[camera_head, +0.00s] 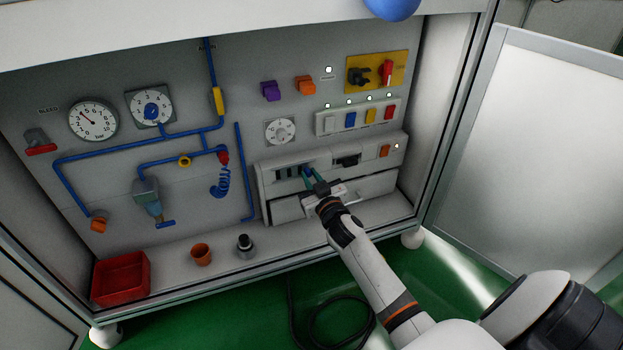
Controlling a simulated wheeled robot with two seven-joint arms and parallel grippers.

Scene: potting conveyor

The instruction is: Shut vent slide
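The vent slide (290,173) shows as a row of dark slots on the upper left front of a white box low on the panel. A small blue part (308,171) is at the right end of the slots. My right gripper (311,174) reaches up to it, with teal fingertips at either side of the blue part. The fingers and wrist hide some of the box behind them. I cannot tell whether the fingers touch or clamp the blue part. My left gripper is not in view.
A drawer-like front (375,187) lies below the slots. An orange switch (385,151) is to the right. A red bin (121,278), an orange pot (201,254) and a dark-and-silver cylinder (245,246) stand on the ledge. A metal door (540,150) stands open at right.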

